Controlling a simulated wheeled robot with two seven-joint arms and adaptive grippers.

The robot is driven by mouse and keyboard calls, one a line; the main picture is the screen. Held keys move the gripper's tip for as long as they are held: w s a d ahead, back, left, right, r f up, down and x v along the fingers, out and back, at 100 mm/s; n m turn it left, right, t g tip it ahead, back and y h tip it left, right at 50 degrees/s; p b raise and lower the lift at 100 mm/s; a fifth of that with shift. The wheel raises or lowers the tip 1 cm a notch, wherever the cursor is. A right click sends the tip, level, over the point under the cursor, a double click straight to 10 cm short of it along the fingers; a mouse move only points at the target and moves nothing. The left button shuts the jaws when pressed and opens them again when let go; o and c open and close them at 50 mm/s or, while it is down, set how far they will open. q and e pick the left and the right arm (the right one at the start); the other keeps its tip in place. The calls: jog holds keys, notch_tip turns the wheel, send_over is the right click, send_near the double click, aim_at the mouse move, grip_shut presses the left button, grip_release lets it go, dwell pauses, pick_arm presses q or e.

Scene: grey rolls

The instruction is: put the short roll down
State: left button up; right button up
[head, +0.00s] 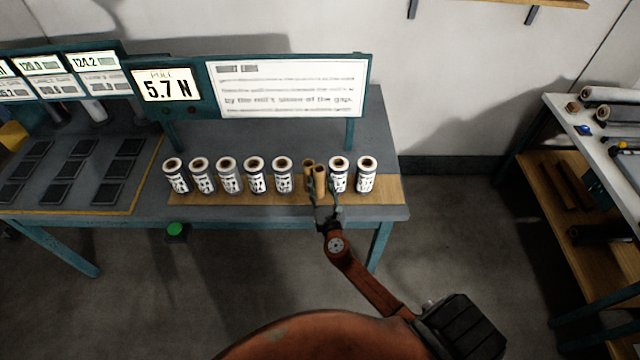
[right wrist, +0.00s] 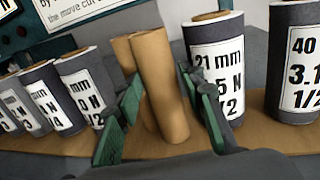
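Two plain brown cardboard rolls stand close together in the row on the bench. The nearer brown roll (right wrist: 162,85) leans slightly in the right wrist view, and the other brown roll (right wrist: 122,52) is partly hidden behind it. Which is the short one is not clear. My right gripper (head: 323,201) is at the rolls from the front. In the right wrist view its green fingers (right wrist: 160,90) stand on either side of the nearer roll, their tips close to its sides. I cannot tell whether they press on it. The roll's foot appears at the wooden strip. My left gripper is out of view.
White-labelled grey rolls stand in line on the wooden strip (head: 388,190), several to the left and two close on the right (head: 339,177) (head: 366,177). A sign board (head: 290,88) stands behind. Dark square pads (head: 110,170) lie at the bench's left. A shelf unit (head: 560,165) is far right.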

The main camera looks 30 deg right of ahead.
jog(key=v, duration=1.2)
jog(key=s+d+f+m+g+y, duration=0.1)
jog(key=s+f+m+g, duration=0.3)
jog(key=f, duration=0.9)
jog(key=s+d+f+m+g+y, duration=0.15)
jog(key=s+f+m, duration=0.35)
jog(key=f, duration=0.8)
jog(key=s+d+f+m+g+y, duration=0.1)
jog(key=s+f+m+g, duration=0.35)
jog(key=f, duration=0.85)
jog(key=s+a+f+m+g, duration=0.1)
jog(key=s+f+m, duration=0.4)
jog(key=s, duration=0.6)
jog(key=s+a+f+m+g+y, duration=0.1)
jog(key=s+f+m+g, duration=0.2)
jog(key=s, duration=0.9)
jog(key=s+a+f+m+g+y, duration=0.1)
jog(key=s+f+m+g, duration=0.1)
jog(key=s+f+m, duration=0.7)
notch_tip(320, 180, down, 3)
jog(key=s, duration=0.2)
jog(key=shift+s+a, duration=0.3)
jog(key=shift+y, duration=0.25)
